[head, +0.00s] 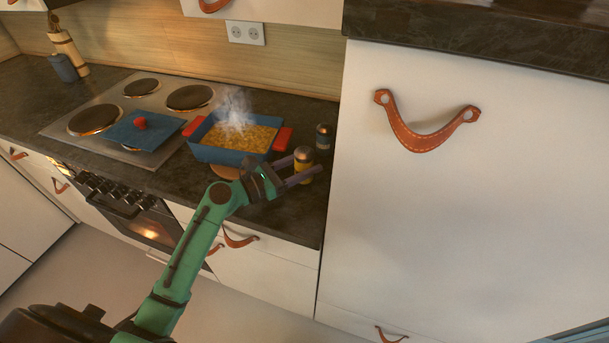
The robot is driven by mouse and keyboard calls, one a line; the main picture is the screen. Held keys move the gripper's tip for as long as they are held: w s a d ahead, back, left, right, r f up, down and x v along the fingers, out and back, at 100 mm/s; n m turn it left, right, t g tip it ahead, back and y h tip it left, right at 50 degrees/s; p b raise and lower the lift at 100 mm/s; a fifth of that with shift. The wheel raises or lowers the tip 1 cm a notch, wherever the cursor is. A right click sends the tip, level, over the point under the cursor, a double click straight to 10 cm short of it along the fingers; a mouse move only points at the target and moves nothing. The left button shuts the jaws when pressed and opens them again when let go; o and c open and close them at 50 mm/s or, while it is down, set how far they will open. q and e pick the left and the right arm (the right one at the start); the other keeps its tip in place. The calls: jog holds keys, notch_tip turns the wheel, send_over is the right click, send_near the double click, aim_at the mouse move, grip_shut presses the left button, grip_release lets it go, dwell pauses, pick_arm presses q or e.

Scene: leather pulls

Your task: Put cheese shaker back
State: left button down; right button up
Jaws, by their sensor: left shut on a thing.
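The yellow cheese shaker (303,165) with a dark top is at the right end of the dark counter, upright or nearly so. My left gripper (304,170) reaches it from the left, its fingers shut around the shaker's body. The fingers cover part of it, and I cannot tell whether its base touches the counter. My right gripper is not in view.
A blue dish (226,154) of steaming yellow food with red handles stands left of the shakers. A blue lid (141,131) lies on the stove (75,110). A tall white cabinet (440,200) bounds the counter at right. Bare counter (290,215) lies in front of the shaker.

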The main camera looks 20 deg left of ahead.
pick_arm(q)
notch_tip(320, 180, down, 3)
jog(key=shift+f+b, duration=0.15)
jog(key=shift+b, duration=0.15)
jog(key=shift+c, duration=1)
grip_release()
